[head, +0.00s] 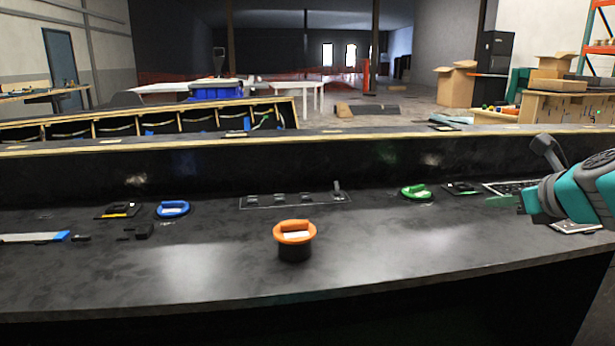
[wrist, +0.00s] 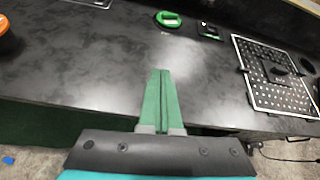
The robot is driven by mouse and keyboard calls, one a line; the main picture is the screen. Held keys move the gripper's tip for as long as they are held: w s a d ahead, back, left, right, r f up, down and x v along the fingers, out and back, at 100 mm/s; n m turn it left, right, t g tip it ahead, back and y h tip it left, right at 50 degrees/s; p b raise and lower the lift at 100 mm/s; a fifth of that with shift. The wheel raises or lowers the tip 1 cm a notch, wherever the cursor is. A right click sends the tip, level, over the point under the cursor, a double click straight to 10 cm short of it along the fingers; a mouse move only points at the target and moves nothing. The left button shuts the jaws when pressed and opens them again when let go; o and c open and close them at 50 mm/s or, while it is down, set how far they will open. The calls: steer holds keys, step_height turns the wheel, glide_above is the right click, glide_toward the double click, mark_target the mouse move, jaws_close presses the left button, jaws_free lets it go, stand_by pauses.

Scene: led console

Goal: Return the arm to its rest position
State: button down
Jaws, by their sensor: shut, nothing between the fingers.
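My gripper (wrist: 162,72) is shut and empty, its green fingers pressed together in the wrist view. In the head view my gripper (head: 490,202) is at the right side, with the teal arm coming in from the right edge. It is over the right part of the dark console (head: 370,255). An orange-topped round knob (head: 295,232) stands at the front middle of the console. A green knob (head: 416,192) sits to the left of my gripper, and it also shows in the wrist view (wrist: 168,19). A blue knob (head: 172,209) is on the left.
A perforated panel (wrist: 275,75) lies at the right in the wrist view. A row of small switches (head: 293,200) is at the console's middle back. Small black parts lie on the left. A raised ledge (head: 250,140) runs behind. The front right surface is clear.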

steer(key=s+a+f+n+g+y, duration=0.2)
steer(key=s+a+f+n+g, duration=0.15)
steer(key=a+f+n, duration=0.6)
steer(key=s+a+f+n+g+y, duration=0.1)
steer(key=s+a+f+n+g, duration=0.3)
steer(key=a+n, duration=0.55)
steer(key=s+a+f+n+g+h, duration=0.1)
steer(key=s+a+f+n+g, duration=0.1)
steer(key=s+f+n, duration=0.2)
steer(key=s+a+f+n+g+h, duration=0.1)
steer(key=s+f+n, duration=0.3)
steer(key=s, duration=0.7)
steer(key=s+a+f+n+g+h, duration=0.1)
steer(key=s+a+f+n+g, duration=0.2)
steer(key=s+n, duration=0.3)
steer(key=shift+s+f+n, duration=0.4)
steer(key=shift+s+f, duration=0.5)
steer(key=shift+s, duration=0.2)
